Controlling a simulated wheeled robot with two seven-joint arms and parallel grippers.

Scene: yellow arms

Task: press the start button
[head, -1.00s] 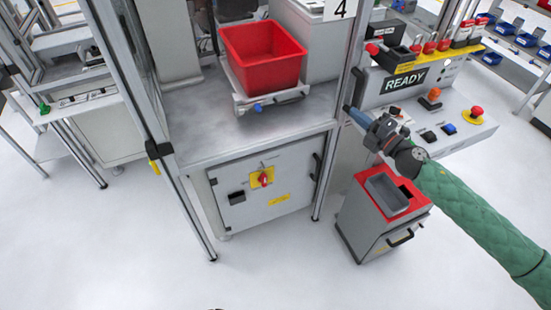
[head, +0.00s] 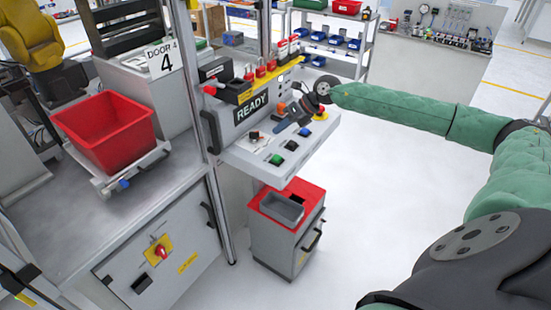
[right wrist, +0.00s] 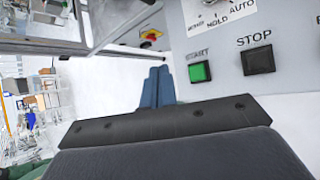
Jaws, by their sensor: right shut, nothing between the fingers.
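The start button (right wrist: 199,71) is a green square labelled START on the grey control panel in the right wrist view. It also shows in the head view as a green button (head: 276,159) near the panel's front edge. My right gripper (head: 281,126) is over the panel, farther back than the green button. Its blue fingers (right wrist: 155,86) are shut and empty, and show left of the green button in the right wrist view. I see no contact with the button. My left gripper is not in view.
A black STOP button (right wrist: 258,59) sits beside the start button. A blue button (head: 304,132) and a red emergency knob (head: 321,108) are farther along the panel. A READY display (head: 251,107) stands behind. A red-topped bin (head: 286,240) stands below.

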